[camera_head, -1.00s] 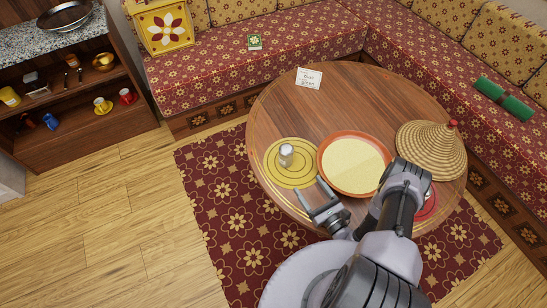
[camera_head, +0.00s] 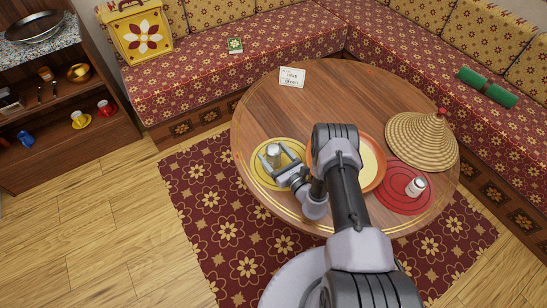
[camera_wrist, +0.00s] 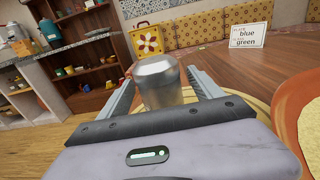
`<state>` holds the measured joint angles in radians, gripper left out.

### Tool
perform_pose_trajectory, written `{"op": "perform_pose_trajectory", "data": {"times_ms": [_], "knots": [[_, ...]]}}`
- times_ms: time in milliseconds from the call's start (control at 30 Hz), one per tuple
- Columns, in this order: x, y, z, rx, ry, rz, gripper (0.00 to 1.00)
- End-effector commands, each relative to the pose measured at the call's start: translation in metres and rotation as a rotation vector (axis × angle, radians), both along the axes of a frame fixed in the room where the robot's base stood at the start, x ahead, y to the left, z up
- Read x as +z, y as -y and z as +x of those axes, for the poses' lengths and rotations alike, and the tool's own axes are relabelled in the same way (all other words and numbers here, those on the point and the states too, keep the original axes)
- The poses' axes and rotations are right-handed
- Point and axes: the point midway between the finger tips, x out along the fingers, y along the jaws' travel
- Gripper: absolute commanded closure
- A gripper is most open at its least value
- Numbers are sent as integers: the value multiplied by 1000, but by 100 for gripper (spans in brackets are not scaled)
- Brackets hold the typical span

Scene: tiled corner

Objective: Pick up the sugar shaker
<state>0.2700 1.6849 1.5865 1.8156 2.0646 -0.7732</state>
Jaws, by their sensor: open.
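A shaker with a silvery metal top (camera_head: 273,151) stands upright on the round yellow mat (camera_head: 262,177) at the table's left side. My gripper (camera_head: 276,160) is open, with its fingers reaching to either side of this shaker. In the wrist view the shaker (camera_wrist: 158,80) sits between the two fingers, with no clear contact visible; its lower part is hidden by my gripper. A second small pale shaker-like container (camera_head: 416,187) stands on the red mat (camera_head: 396,202) at the right. I cannot read a label on either one.
The round wooden table (camera_head: 330,95) also holds an orange-rimmed dish (camera_head: 380,167), partly hidden by my arm, a woven cone lid (camera_head: 423,142) and a card (camera_head: 292,77) with "blue" and "green" on it. The table's back middle is clear.

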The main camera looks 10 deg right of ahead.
Motion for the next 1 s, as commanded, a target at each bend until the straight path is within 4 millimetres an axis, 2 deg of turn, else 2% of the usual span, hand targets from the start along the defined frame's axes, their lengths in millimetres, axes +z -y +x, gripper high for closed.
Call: {"op": "perform_pose_trajectory", "data": {"times_ms": [67,400,433,733,967,1000], "knots": [[0,0,0,0,0,0,29],[0,0,-1,0,0,0,96],[0,0,-1,0,0,0,98],[6,0,-1,0,0,0,98],[40,0,0,0,0,0,98],[42,1,-6,-1,-3,1,98]]}}
